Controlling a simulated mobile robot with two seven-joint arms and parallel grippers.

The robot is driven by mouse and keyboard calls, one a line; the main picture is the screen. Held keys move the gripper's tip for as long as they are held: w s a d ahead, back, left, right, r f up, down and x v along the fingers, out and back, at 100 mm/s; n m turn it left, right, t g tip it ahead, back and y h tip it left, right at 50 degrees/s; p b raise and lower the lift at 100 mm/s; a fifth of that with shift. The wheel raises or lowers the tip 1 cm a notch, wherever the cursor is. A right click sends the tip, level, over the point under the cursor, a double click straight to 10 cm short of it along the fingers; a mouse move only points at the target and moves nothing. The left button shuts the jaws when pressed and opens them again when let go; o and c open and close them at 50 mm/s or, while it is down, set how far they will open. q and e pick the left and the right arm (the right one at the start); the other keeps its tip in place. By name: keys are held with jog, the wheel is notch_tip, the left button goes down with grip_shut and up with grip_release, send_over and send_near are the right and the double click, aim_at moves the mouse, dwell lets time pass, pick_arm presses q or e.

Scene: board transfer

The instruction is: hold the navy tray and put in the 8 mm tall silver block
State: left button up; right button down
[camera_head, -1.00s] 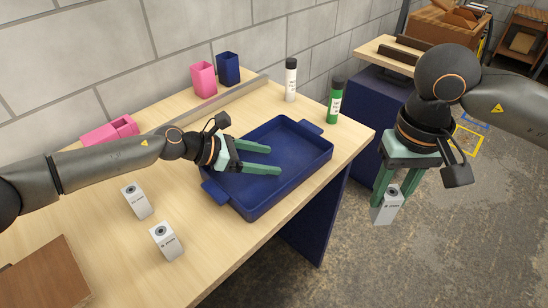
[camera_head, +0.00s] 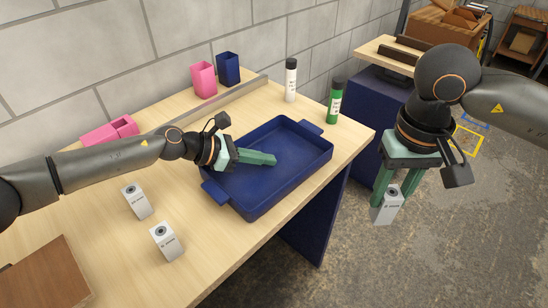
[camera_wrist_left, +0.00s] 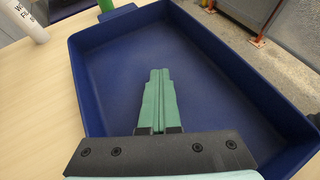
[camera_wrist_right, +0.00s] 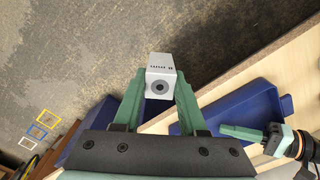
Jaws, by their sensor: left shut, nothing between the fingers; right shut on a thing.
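The navy tray (camera_head: 292,186) lies on the wooden table with its inside empty. My left gripper (camera_head: 273,159) is shut with nothing in it. Its fingers are over the tray's floor, inside the outline of the walls, and do not grip the rim; the tray also fills the left wrist view (camera_wrist_left: 220,85). My right gripper (camera_head: 390,203) is shut on a silver block (camera_head: 386,213) with a dark round spot on its end. It holds this block in the air, right of the table, over the floor. The block also shows in the right wrist view (camera_wrist_right: 159,75); its lettering is too small to read.
Two similar blocks (camera_head: 136,201) (camera_head: 166,241) stand on the table left of the tray. A brown board (camera_head: 45,275) lies front left.

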pick_arm(q)
jog(key=o, duration=1.6)
jog(key=shift+c, duration=0.2)
jog(key=shift+c, duration=0.4)
